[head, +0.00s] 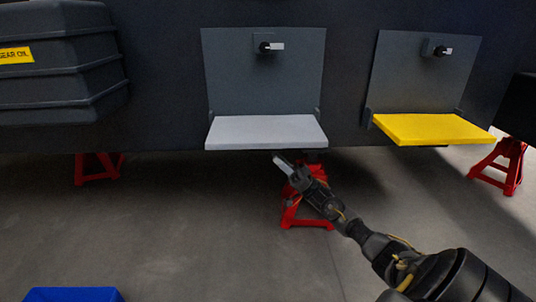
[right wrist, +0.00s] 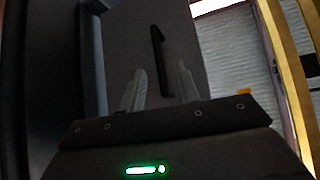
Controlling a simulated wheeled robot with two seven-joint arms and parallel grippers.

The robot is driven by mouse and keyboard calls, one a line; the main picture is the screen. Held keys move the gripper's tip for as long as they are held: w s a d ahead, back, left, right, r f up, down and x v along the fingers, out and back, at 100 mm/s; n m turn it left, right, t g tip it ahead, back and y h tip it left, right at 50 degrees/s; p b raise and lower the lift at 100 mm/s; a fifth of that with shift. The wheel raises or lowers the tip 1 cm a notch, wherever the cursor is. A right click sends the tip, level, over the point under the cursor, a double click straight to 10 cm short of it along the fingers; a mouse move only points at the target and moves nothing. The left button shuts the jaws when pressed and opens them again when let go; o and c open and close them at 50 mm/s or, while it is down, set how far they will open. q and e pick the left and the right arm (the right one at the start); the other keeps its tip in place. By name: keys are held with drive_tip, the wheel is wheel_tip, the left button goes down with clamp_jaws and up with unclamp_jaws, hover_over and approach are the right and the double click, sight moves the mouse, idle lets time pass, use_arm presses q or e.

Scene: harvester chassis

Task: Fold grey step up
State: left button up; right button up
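The grey step (head: 265,132) is folded down and juts out flat from its dark back plate (head: 263,88) on the chassis. A small latch with a light handle (head: 270,47) sits at the top of that plate. My right gripper (head: 281,162) is just below the step's front edge in the head view, pointing up and left. In the right wrist view its two fingers (right wrist: 160,88) are apart with nothing between them. A dark surface with a black bar (right wrist: 158,48) lies beyond them; I cannot tell which part it is. My left gripper is not in view.
A yellow step (head: 430,129), also folded down, is to the right with its own latch (head: 440,51). Red stands (head: 305,210) are under the chassis, one behind my right gripper. A dark gear oil tank (head: 60,65) is at left. A blue bin (head: 73,295) shows at the bottom left.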

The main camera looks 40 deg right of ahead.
sight(266, 136)
drive_tip(key=shift+b+x, duration=0.7)
drive_tip(key=shift+x, duration=1.9)
clamp_jaws()
